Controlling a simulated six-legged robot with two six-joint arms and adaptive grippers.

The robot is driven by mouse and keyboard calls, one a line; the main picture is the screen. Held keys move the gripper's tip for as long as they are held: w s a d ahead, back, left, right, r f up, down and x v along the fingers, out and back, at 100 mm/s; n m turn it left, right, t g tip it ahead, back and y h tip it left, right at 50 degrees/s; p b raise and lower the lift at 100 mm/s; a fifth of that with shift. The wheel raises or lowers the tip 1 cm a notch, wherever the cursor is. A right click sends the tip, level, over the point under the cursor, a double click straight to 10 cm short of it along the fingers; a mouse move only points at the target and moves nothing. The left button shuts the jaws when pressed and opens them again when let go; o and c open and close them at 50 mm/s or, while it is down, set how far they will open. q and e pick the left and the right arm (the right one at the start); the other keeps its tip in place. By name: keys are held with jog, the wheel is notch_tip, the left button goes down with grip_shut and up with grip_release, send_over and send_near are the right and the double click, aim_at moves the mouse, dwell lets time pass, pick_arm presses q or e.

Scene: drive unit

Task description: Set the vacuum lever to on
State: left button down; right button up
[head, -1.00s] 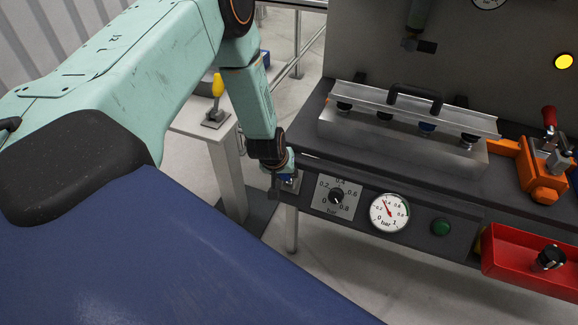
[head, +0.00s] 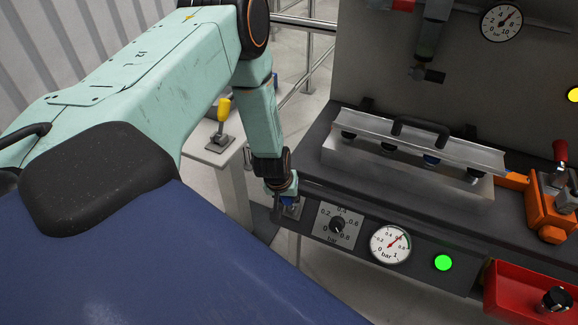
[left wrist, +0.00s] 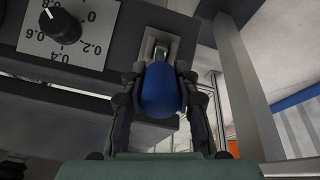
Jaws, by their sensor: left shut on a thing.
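The vacuum lever with a blue knob (left wrist: 160,92) is on the front face of the bench, at its left end. In the left wrist view my left gripper (left wrist: 160,100) is shut on the blue knob, one finger on each side. In the head view my left gripper (head: 284,200) is at the lever's plate, left of the pressure dial, and mostly hides the lever. The vacuum gauge (head: 390,244) has its red needle toward the upper right. The green lamp (head: 443,263) is lit. My right gripper is not in view.
A regulator dial plate (head: 338,226) sits just right of the lever. A lever with a yellow knob (head: 223,110) stands on a side stand. A red bin (head: 520,290), an orange clamp (head: 545,210) and a metal fixture with a black handle (head: 420,130) are to the right.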

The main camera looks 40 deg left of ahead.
pick_arm(q)
jog(key=shift+w, duration=0.1)
jog(key=c, duration=1)
grip_release()
jog(key=shift+r, duration=0.15)
jog(key=v, duration=1.1)
jog(key=shift+s+r, duration=0.2)
jog(key=shift+r, duration=0.15)
